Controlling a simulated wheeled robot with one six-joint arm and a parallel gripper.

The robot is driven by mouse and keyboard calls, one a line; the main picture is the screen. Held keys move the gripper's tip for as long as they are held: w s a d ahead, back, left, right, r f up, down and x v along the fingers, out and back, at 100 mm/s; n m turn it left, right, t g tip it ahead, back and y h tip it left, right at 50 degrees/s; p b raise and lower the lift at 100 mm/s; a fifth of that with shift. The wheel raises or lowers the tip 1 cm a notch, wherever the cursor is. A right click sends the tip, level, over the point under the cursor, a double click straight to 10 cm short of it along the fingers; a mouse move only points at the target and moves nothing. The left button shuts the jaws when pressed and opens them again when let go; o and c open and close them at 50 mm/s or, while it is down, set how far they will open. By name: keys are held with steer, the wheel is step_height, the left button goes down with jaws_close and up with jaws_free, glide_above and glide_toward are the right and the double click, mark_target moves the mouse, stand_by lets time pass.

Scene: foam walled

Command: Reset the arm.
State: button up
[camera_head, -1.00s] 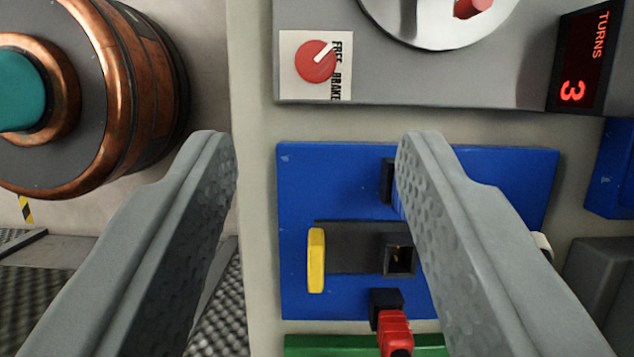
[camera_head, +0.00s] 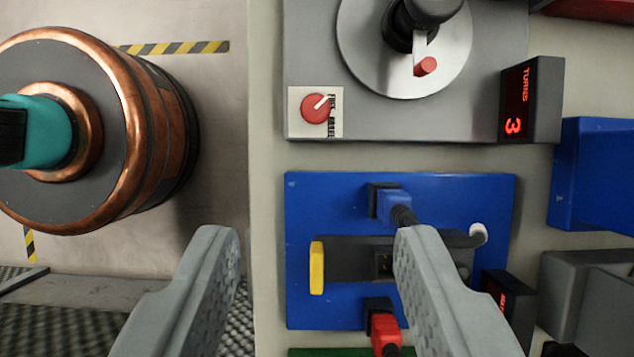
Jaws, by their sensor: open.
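My gripper (camera_head: 318,240) is open and empty, its two grey fingers wide apart in the lower middle of the view. Behind it is a blue panel (camera_head: 300,200) on a pale wall. The panel carries a yellow handle (camera_head: 317,267), a blue plug (camera_head: 392,206) in an upper black socket, a dark middle socket (camera_head: 382,262) and a red plug (camera_head: 385,332) in a lower black socket. The right finger hides part of the panel and of the blue plug's cable. The fingers appear apart from the panel.
Above is a grey panel with a silver disc and crank (camera_head: 425,66), a red knob (camera_head: 317,108) and a display (camera_head: 530,98) reading TURNS 3. A copper-banded drum (camera_head: 120,120) stands at left. Blue (camera_head: 590,175) and grey (camera_head: 580,290) boxes are at right. A green panel edge (camera_head: 325,352) shows below.

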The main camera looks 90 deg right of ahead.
steer(key=s+a+r+m+t+h, duration=0.1)
steer(key=s+m+t, duration=0.4)
steer(key=s, duration=0.7)
steer(key=s+a+r+m+t+h, duration=0.1)
steer(key=s+m+t, duration=0.5)
steer(key=s, duration=0.7)
steer(key=s+a+r+m+t+h, duration=0.1)
steer(key=s+a+m+t, duration=0.4)
steer(key=s, duration=0.8)
steer(key=shift+m+t+h, duration=0.7)
steer(key=shift+m, duration=0.3)
